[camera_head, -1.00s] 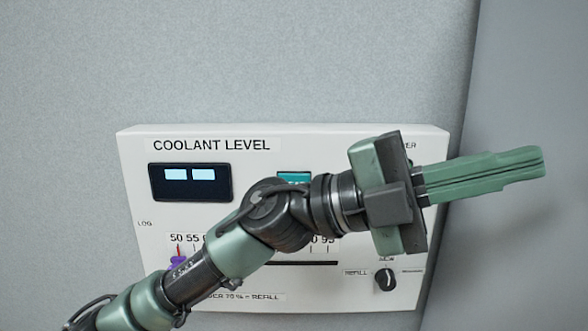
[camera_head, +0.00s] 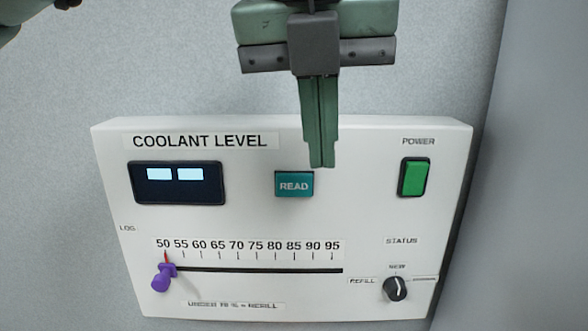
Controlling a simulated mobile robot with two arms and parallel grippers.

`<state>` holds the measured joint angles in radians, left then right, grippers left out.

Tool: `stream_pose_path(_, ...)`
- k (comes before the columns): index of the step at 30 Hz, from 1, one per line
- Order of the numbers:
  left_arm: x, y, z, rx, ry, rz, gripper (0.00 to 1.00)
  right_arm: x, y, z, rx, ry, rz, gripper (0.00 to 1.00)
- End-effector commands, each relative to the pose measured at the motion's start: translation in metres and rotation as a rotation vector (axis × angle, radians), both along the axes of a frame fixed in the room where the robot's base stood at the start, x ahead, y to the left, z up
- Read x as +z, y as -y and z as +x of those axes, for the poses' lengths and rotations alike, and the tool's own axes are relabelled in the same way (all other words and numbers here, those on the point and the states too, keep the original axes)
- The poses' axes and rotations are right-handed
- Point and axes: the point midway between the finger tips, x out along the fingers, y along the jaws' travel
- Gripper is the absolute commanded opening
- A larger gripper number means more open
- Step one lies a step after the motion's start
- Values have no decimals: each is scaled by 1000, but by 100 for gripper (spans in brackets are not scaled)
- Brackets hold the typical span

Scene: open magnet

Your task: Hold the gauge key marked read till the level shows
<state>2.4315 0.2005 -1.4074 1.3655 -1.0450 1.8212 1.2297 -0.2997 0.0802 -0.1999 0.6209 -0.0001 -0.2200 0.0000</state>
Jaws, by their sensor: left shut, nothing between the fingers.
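The teal key marked READ (camera_head: 294,185) is on the white coolant level panel (camera_head: 370,145), right of the display. The dark display (camera_head: 178,183) shows two pale lit blocks and no readable digits. My left gripper (camera_head: 322,165) comes down from the top of the picture. Its green fingers are shut with nothing between them. The fingertips appear just above and right of the READ key, overlapping the area by its upper right corner. I cannot tell whether they touch the panel. The right gripper is not in view.
A green power switch (camera_head: 413,177) is at the upper right of the panel. A purple slider (camera_head: 163,278) stands at 50 on the log scale. A black knob (camera_head: 396,289) sits at the lower right. Grey wall surrounds the panel.

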Motion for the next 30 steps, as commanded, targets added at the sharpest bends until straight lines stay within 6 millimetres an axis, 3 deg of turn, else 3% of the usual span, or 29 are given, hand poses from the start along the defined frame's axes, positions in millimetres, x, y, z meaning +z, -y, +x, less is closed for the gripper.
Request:
stream_pose_path(6, 23, -26, -2, 106, 62, 66, 0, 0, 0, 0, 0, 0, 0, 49)
stream_pose_path(18, 21, -27, -1, 108, 62, 69, 0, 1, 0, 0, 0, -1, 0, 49)
stream_pose_path(23, 7, -27, 5, 107, 60, 70, 0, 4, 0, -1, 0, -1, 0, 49)
stream_pose_path(30, -38, -27, 23, 107, 58, 72, 0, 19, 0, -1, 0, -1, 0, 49)
